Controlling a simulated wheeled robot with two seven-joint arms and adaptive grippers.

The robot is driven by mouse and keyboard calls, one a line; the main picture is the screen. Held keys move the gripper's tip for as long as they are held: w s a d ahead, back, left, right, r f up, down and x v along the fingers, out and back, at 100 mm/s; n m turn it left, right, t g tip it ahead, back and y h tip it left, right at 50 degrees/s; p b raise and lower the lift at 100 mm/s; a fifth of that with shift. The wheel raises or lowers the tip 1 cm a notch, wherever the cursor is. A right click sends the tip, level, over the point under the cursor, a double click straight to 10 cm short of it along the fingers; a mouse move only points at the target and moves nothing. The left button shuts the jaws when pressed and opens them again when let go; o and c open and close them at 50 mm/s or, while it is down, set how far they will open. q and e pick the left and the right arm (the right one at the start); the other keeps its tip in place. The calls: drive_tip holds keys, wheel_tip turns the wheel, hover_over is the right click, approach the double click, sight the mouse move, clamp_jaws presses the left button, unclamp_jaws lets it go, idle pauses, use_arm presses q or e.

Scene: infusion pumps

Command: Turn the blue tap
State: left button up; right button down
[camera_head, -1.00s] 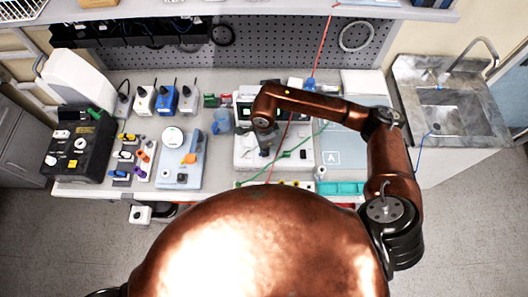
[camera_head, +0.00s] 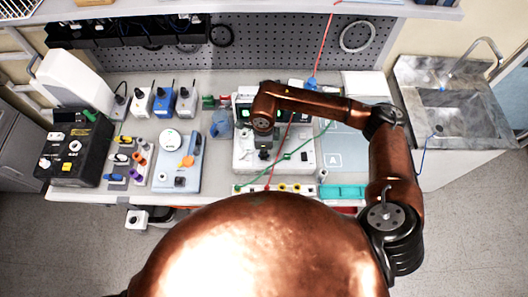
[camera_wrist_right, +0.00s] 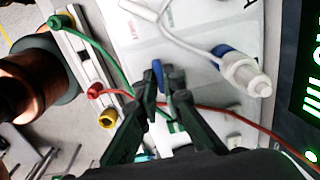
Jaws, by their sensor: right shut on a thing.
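My right gripper (camera_wrist_right: 166,88) points down over a white device in the right wrist view. Its dark fingers are close together around a small blue piece (camera_wrist_right: 158,73), which looks like the blue tap's handle. The fingers cover most of it, so its angle is hard to tell. In the head view the right gripper (camera_head: 264,152) is small and dark above the white device (camera_head: 240,160), and the tap is hidden there. A white connector with a blue ring (camera_wrist_right: 222,52) lies farther off in the right wrist view. My left gripper is not in view.
A green cable (camera_wrist_right: 92,50) and a red cable (camera_wrist_right: 235,118) run close around the gripper. A strip with coloured sockets (camera_wrist_right: 85,60) lies beside it. A lit green screen (camera_wrist_right: 306,75) stands at the right. A blue pump-like unit (camera_head: 165,175) and a sink (camera_head: 448,120) flank the work area.

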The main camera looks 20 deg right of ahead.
drive_tip(key=c, duration=2.1)
unclamp_jaws()
wheel_tip(320, 180, up, 12)
drive_tip(key=shift+r, duration=0.1)
drive_tip(key=shift+d, duration=0.1)
